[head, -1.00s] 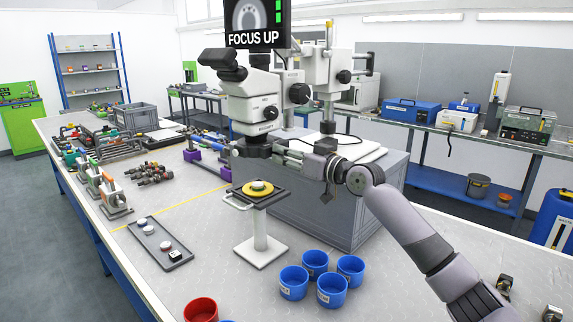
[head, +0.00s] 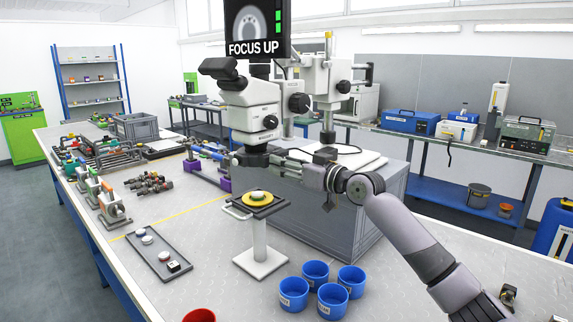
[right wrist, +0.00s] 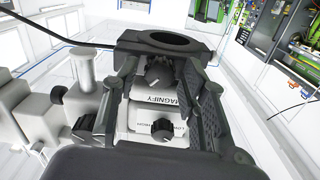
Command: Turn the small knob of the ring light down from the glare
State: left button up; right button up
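In the right wrist view the ring light (right wrist: 168,40) lies beyond the fingertips. My right gripper (head: 290,160) is beside the ring light, coming from the right. In the right wrist view my right gripper (right wrist: 160,75) is open, one finger on each side of a small dark knob (right wrist: 156,76). A gap seems to remain at both sides; contact is not clear. A second dark knob (right wrist: 162,130) sits nearer on a white face, by "MAGNIFY" lettering. My left gripper is not in view.
A stage with a yellow-green round piece (head: 257,197) stands below the microscope. Several blue cups (head: 315,273) are in front, and a dark tray (head: 160,257) lies left. A grey crate (head: 330,215) is close behind the stage. In the wrist view, a black cable (right wrist: 60,45) crosses the upper left.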

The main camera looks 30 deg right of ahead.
dwell(0.3)
jog(key=shift+v, duration=6)
